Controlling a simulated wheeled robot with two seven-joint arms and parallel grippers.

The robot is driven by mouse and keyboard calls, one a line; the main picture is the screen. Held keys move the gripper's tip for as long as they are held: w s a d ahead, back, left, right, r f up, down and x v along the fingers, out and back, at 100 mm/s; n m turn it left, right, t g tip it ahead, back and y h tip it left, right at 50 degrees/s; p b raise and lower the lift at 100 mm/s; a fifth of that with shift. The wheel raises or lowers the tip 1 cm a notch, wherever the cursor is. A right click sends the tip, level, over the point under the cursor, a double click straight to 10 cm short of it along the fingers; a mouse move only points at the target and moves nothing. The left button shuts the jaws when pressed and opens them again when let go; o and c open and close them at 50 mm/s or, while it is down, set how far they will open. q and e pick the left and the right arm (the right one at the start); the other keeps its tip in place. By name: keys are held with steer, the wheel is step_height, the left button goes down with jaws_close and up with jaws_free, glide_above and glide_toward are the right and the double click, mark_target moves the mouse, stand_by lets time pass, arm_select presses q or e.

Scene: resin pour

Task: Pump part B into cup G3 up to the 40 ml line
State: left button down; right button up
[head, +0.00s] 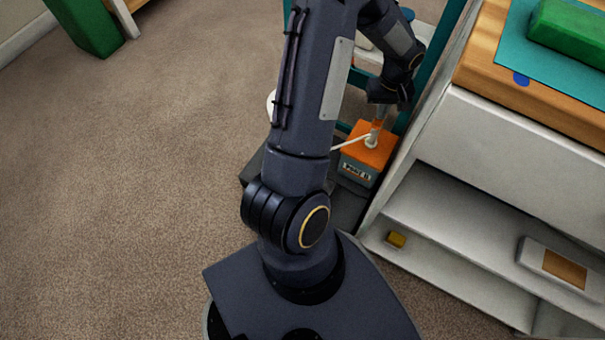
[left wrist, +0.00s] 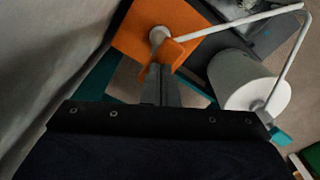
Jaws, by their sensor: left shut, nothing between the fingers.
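The part B container (head: 358,173), a grey box with an orange top and a "PART B" label, stands beside the white cabinet. The white spout (left wrist: 230,22) runs right and bends down by a white cup (left wrist: 240,78). I cannot read a mark or level on the cup. My left gripper (head: 380,112) is shut and empty, its fingertips (left wrist: 160,70) at the pump head; contact is unclear. My right gripper is out of view.
A teal mat (head: 540,60) with a green block (head: 570,32) lies on top. Carpet (head: 140,180) is clear on the left.

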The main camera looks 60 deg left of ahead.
arm_select(q)
steer(key=shift+f+b, duration=0.45)
steer(key=shift+f, duration=0.25)
steer(key=shift+r, duration=0.1)
steer(key=shift+r+p, duration=0.75)
steer(key=shift+r, duration=0.05)
step_height(320, 180, up, 6)
steer(key=p, duration=0.4)
steer(key=shift+r+p, duration=0.1)
steer(key=shift+p, duration=0.3)
